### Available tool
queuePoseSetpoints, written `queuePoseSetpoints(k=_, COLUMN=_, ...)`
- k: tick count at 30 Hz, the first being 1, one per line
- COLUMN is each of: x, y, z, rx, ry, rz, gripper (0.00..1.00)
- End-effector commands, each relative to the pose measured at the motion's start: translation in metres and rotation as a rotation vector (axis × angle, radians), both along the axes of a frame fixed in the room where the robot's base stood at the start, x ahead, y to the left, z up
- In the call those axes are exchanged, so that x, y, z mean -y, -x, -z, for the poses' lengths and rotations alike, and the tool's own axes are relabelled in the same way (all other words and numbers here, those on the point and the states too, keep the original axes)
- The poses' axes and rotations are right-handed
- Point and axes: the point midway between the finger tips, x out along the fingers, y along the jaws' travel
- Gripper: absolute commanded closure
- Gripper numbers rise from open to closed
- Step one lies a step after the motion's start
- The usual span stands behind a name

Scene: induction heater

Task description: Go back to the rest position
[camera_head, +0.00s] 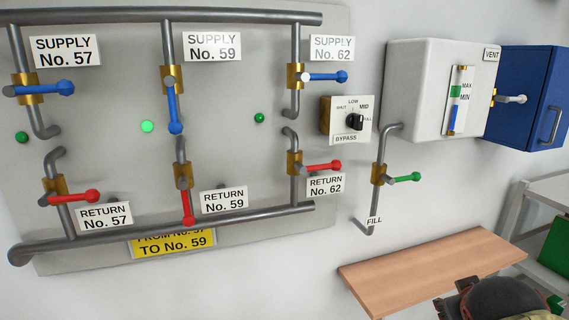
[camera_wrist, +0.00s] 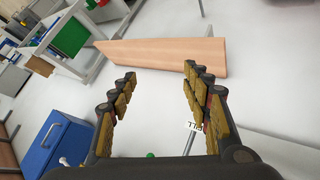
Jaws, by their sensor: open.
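My gripper (camera_wrist: 160,82) is open and empty in the wrist view, its two padded fingers spread wide with floor, wall and a wooden shelf beyond them. In the head view only a dark part of my arm shows at the bottom right, below the wooden shelf (camera_head: 430,270). The gripper's fingers are not clear there. No valve handle or other thing lies between the fingers in the wrist view.
A grey panel (camera_head: 100,140) carries pipes with blue and red valve handles. Right of it are a bypass switch (camera_head: 347,120), a green fill valve (camera_head: 405,178), a white tank (camera_head: 420,80) and a blue cabinet (camera_head: 530,95). The wooden shelf also shows in the wrist view (camera_wrist: 165,53).

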Motion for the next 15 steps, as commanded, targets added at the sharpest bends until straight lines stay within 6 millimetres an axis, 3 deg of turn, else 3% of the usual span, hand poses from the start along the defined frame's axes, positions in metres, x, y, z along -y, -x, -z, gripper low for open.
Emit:
queuePoseSetpoints(k=1, x=-0.017, y=0.019, z=0.031, rx=-0.039, ry=-0.070, rz=0.022, gripper=0.52)
queuePoseSetpoints(k=3, x=-0.041, y=0.045, z=0.064, rx=-0.098, ry=-0.166, rz=0.050, gripper=0.52)
queuePoseSetpoints(k=9, x=-0.121, y=0.115, z=0.151, rx=-0.238, ry=-0.409, rz=0.053, gripper=0.52)
queuePoseSetpoints(k=12, x=-0.148, y=0.129, z=0.174, rx=-0.231, ry=-0.457, rz=0.004, gripper=0.52)
queuePoseSetpoints(k=15, x=-0.157, y=0.131, z=0.179, rx=-0.212, ry=-0.449, rz=-0.037, gripper=0.52)
